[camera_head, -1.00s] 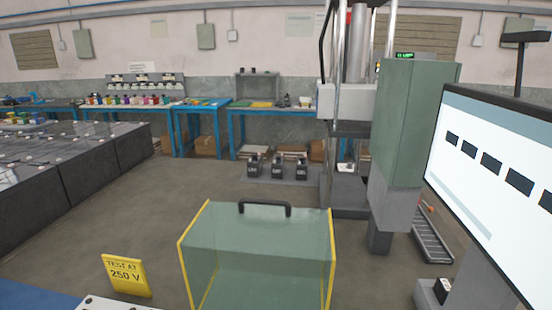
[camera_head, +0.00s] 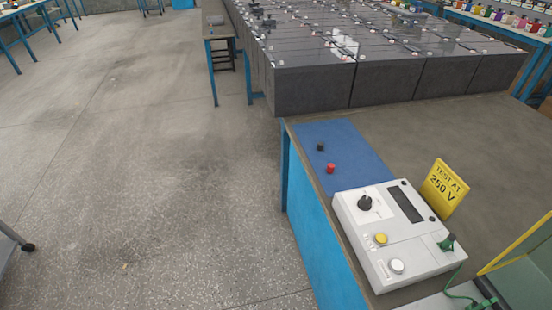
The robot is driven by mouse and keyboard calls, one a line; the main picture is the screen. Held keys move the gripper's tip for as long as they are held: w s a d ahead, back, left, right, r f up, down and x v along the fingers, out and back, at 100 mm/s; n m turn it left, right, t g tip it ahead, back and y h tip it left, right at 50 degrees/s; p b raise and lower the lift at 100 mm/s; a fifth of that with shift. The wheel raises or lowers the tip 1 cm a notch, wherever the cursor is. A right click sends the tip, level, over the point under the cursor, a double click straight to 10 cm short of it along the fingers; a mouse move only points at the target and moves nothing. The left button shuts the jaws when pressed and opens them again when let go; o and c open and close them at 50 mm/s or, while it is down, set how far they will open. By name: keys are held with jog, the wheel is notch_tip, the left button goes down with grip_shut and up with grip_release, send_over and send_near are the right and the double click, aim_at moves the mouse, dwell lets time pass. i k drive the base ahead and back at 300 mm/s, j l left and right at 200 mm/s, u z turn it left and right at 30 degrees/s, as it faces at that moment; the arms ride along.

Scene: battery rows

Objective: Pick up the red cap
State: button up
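The red cap (camera_head: 331,168) is small and stands on a blue mat (camera_head: 345,145) on the workbench, near the mat's middle. A similar black cap (camera_head: 320,146) stands on the same mat, just behind it and a little to the left. Nothing covers the red cap and nothing touches it. My gripper is not in this view.
A white tester box (camera_head: 397,235) with a dial and buttons stands at the mat's front right. A yellow "TEST AT 250 V" sign (camera_head: 445,187) stands beside it. The floor (camera_head: 130,170) at left is clear.

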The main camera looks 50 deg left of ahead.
aim_at(330, 169)
jog(key=u, duration=1.1)
jog(key=i+j+z, duration=0.15)
jog(key=z, duration=0.4)
jog(key=i+j+z, duration=0.15)
jog(key=j, duration=0.2)
jog(key=i+j+z, duration=0.15)
jog(key=j, duration=0.15)
jog(key=j+z, duration=0.15)
jog(key=j, duration=0.2)
jog(key=i+j+z, duration=0.15)
jog(key=j, duration=0.25)
jog(key=i+j, duration=0.1)
jog(key=j, duration=0.4)
jog(key=i+j, duration=0.1)
jog(key=j, duration=0.35)
jog(key=i+j+z, duration=0.1)
jog(key=j, duration=0.4)
jog(key=i+j, duration=0.1)
jog(key=j, duration=0.35)
